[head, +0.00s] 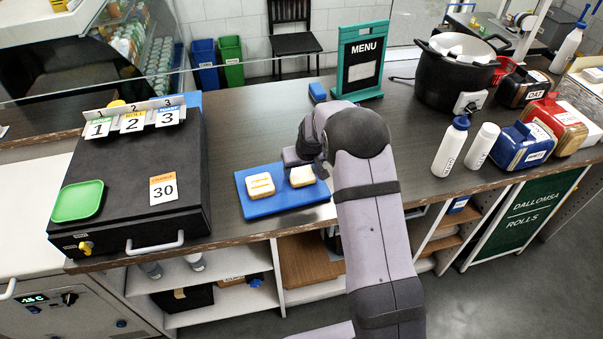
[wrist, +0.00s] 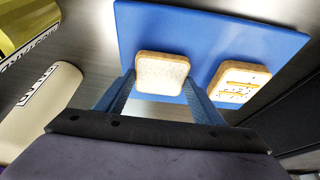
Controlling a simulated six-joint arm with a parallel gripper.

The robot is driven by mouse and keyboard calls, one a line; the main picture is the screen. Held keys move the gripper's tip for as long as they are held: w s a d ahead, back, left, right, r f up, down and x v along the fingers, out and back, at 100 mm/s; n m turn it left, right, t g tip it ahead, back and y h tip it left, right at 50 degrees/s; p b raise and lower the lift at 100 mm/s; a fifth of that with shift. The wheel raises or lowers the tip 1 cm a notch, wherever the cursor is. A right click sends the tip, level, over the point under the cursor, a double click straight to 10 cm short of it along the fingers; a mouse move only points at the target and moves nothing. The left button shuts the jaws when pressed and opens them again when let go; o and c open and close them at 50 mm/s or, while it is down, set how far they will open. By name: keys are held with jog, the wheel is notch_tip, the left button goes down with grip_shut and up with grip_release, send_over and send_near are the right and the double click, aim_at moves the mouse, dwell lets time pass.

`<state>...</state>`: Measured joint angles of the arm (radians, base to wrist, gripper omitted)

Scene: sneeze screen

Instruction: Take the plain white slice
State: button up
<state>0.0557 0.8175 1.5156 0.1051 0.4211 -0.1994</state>
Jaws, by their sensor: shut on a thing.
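The plain white slice (wrist: 162,73) sits between the two fingers of my gripper (wrist: 162,80), which is shut on it. In the head view the plain slice (head: 302,176) shows at the right part of the blue board (head: 290,202), with my gripper (head: 310,163) over its far side. The other slice, with orange-brown marks (wrist: 240,82), lies apart from my fingers on the same board. It also shows in the head view (head: 260,185), left of the plain slice. I cannot tell whether the plain slice still touches the board.
A black case (head: 130,190) with number cards and a green plate (head: 78,201) stands at the left. A green menu stand (head: 362,60), a black pot (head: 455,75) and white bottles (head: 450,147) stand behind and right of my arm. The counter between case and board is clear.

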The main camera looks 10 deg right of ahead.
aim_at(302, 175)
notch_tip(302, 175, up, 9)
jog(key=b, duration=0.3)
jog(key=shift+r, duration=0.15)
